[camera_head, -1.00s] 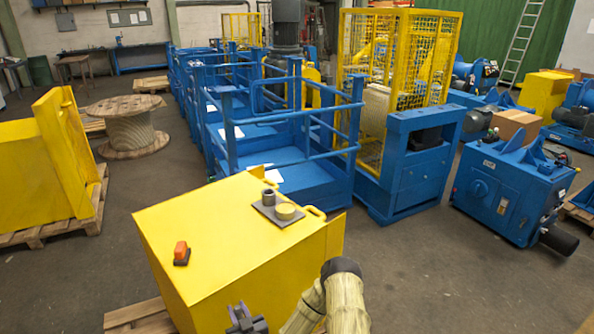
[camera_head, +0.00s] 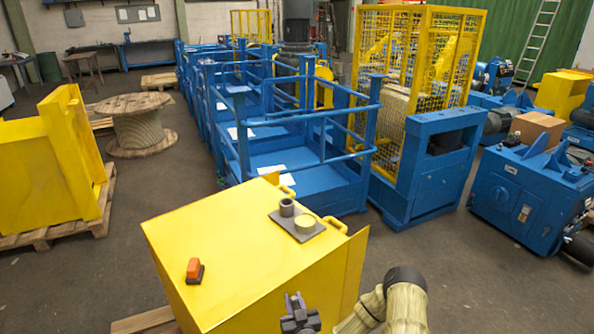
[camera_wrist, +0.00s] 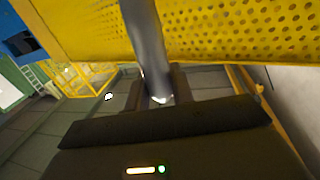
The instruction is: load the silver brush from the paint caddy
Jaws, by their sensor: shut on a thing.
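My gripper (camera_head: 301,318) is at the bottom of the head view, over the near side of the yellow box. It is shut on a silver-grey shaft, which I take to be the silver brush (camera_wrist: 147,42). In the wrist view the shaft runs up from between the fingers (camera_wrist: 158,90) and out of the top of the picture. In the head view a small purple-grey piece shows above the gripper. The paint caddy (camera_head: 276,216) looks to be the small grey tray on the box top, bearing a grey cup (camera_head: 287,207) and a yellow round tub (camera_head: 304,224).
The yellow box (camera_head: 215,235) carries an orange-and-black item (camera_head: 194,270) on its left. Blue railed platforms (camera_head: 290,150) and a yellow mesh cage (camera_head: 430,70) stand behind. A blue machine (camera_head: 525,200) stands at right. Grey floor is open at left and right.

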